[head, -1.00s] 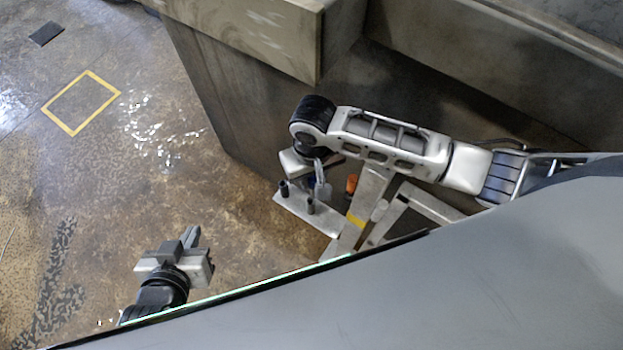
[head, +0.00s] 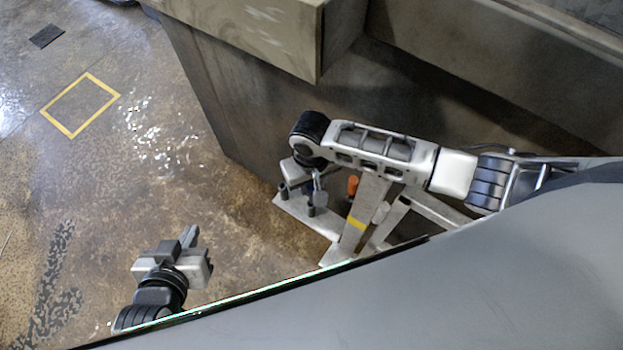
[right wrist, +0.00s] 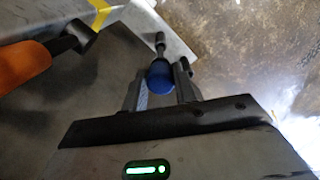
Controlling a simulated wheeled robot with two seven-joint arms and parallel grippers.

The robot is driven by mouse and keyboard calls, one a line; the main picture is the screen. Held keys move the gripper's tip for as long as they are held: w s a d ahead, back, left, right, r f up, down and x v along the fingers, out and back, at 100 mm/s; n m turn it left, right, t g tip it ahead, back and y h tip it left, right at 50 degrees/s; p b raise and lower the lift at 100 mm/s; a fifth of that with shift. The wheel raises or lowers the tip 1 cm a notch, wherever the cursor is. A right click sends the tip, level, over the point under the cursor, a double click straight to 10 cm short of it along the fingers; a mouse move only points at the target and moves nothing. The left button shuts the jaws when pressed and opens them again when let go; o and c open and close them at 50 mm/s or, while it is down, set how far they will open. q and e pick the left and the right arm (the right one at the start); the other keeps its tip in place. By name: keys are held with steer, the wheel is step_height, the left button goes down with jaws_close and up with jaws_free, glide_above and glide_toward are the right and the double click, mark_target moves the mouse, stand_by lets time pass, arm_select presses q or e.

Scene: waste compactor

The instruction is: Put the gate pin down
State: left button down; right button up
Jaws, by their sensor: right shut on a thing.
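The gate pin has a round blue knob (right wrist: 160,78). It sits between the two fingers of my right gripper (right wrist: 163,88), which is shut on it in the right wrist view. A thin dark part shows beyond the knob; whether it belongs to the pin is unclear. In the head view my right gripper (head: 317,187) hangs over a pale metal plate (head: 300,218) with short dark pegs, and the pin is mostly hidden there. My left gripper (head: 190,238) is over the floor at lower left, away from the plate, its finger gap unclear.
An orange handle (head: 352,187) stands beside the plate, near a metal frame bar with a yellow band (head: 356,222); the handle is also large at left in the right wrist view (right wrist: 22,64). A dark wall (head: 235,110) rises behind. The left floor is open, with a yellow outlined square (head: 81,105).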

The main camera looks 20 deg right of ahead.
steer(key=shift+f, duration=0.25)
steer(key=o, duration=1)
steer(key=shift+c, duration=0.2)
step_height(320, 180, up, 9)
steer(key=shift+f+p, duration=0.1)
steer(key=shift+p, duration=0.6)
